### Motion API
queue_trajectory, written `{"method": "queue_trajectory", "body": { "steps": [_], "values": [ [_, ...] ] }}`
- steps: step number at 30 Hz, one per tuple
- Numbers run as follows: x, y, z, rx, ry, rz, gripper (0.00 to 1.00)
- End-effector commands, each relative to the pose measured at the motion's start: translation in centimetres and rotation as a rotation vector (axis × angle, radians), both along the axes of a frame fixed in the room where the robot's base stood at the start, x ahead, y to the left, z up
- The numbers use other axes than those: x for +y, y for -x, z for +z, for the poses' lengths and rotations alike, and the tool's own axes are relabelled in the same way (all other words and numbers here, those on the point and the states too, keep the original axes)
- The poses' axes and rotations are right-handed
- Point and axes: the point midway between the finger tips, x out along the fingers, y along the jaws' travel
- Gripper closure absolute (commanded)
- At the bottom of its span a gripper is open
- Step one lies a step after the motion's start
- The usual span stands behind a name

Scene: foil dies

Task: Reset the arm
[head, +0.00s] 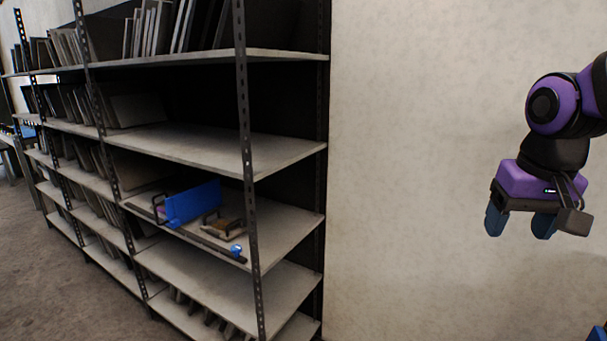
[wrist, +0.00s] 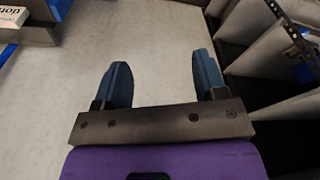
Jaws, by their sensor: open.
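My gripper (head: 520,224) hangs at the right of the head view, in front of the bare wall, with its blue fingers pointing down. It is open and apart from the shelves. In the wrist view my gripper (wrist: 160,82) shows two blue fingers spread wide, with nothing between them but pale floor or wall surface. My arm is purple and black and is bent above the gripper.
A metal shelf rack (head: 290,155) fills the left. One shelf bears a blue upright piece (head: 193,203), a small brown handled item (head: 223,222) and a small blue-white object (head: 236,250). Upright panels (head: 155,28) stand on several shelves. The wall (head: 420,150) beside my gripper is bare.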

Motion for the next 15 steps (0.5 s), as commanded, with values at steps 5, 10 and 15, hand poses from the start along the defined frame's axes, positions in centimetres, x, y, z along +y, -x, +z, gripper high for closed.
{"method": "queue_trajectory", "body": {
  "steps": [5, 10, 15],
  "values": [
    [0.5, 4.0, 1.8, -0.115, -0.004, 0.063, 0.35],
    [1.0, 7.3, 2.5, -0.205, 0.006, 0.117, 0.35],
    [1.3, 9.1, 2.7, -0.26, 0.019, 0.152, 0.35]
  ]
}}
